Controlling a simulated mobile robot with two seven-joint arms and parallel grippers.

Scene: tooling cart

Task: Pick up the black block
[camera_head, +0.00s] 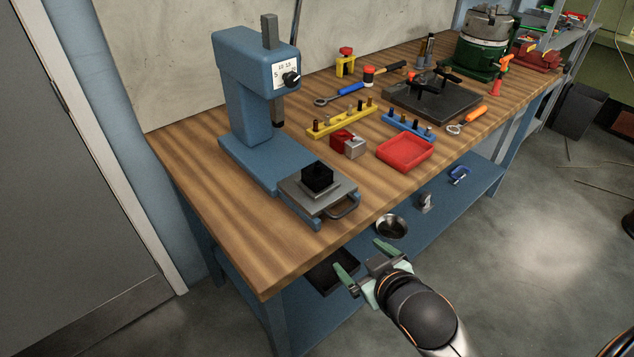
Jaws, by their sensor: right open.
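The black block (317,178) is a small dark cube. It sits on the grey sliding plate (333,196) at the front of the blue press (245,90), on the wooden bench. My right gripper (364,259) is in front of the bench edge, to the lower right of the block and apart from it. Its two greenish fingers are spread with nothing between them. My left gripper is not in view.
The plate has a handle (345,207) facing the bench's front edge. A red tray (405,153), red-grey vise (347,143), yellow rack (341,121) and blue rack (407,127) stand to the right. A lower blue shelf holds a bowl (391,226). Front-left bench wood is clear.

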